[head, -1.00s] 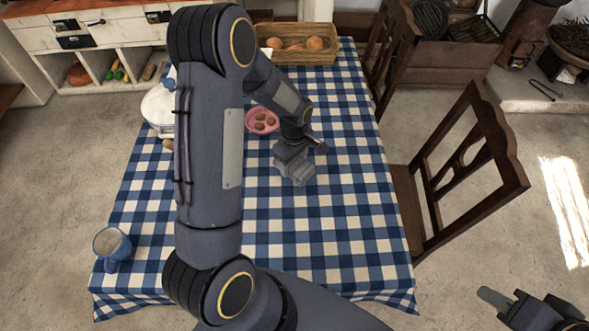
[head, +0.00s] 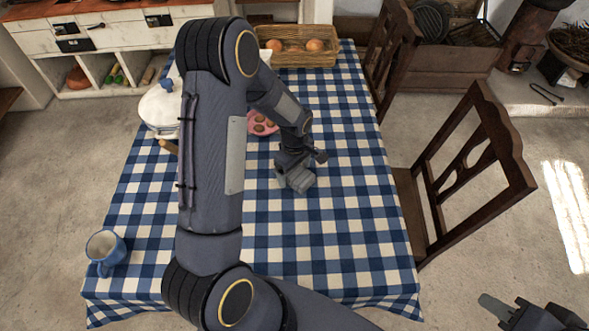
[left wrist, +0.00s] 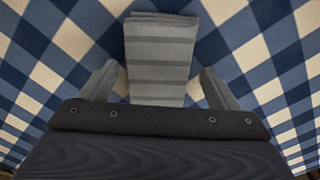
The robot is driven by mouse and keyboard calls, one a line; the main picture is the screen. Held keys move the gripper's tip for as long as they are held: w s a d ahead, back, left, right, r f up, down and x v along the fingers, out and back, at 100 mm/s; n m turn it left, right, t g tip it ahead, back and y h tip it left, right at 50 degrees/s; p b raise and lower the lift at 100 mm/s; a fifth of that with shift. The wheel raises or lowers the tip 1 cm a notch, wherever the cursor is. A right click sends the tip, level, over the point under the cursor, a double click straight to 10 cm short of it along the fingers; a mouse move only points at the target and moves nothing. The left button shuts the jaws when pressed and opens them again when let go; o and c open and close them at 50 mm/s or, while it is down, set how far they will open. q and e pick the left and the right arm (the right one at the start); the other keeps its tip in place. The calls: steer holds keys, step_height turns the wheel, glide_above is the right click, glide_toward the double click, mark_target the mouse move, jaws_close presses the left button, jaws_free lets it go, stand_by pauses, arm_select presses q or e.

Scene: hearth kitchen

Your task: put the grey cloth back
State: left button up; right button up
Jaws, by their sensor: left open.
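The grey cloth (left wrist: 160,55), folded and banded in lighter and darker grey, lies on the blue-and-white checked tablecloth. In the left wrist view my left gripper (left wrist: 155,88) is open, with one finger on each side of the cloth's near end. In the head view the left gripper (head: 296,172) is low over the middle of the table, and the cloth there is hard to tell apart from it. My right gripper (head: 497,307) shows only partly at the bottom right corner, away from the table; its jaw opening is unclear.
A wicker basket with rolls (head: 283,58) stands at the table's far end. A pink dish (head: 262,126) and a white lidded pot (head: 160,108) are partly behind my left arm. A blue mug (head: 105,250) stands near left. A wooden chair (head: 465,165) is at the right.

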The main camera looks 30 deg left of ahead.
mark_target(294, 172)
arm_select(q)
steer(key=s+r+m+t+h, duration=0.1)
steer(key=s+r+m, duration=0.3)
steer(key=r, duration=1.4)
steer(key=s+d+r+m+t+h, duration=0.1)
steer(key=s+d+r+m, duration=0.1)
steer(key=s, duration=0.4)
steer(key=s+d+r+m+t+h, duration=0.1)
steer(key=s+d+m+t, duration=0.1)
steer(key=s, duration=0.4)
steer(key=s+d+r+m+t, duration=0.1)
steer(key=s+d+r+m, duration=0.1)
steer(key=s+m, duration=0.3)
steer(key=shift+s+d+r+m+t+h, duration=0.3)
steer(key=shift+s+d+r+m+h, duration=0.1)
steer(key=shift+s+d, duration=0.25)
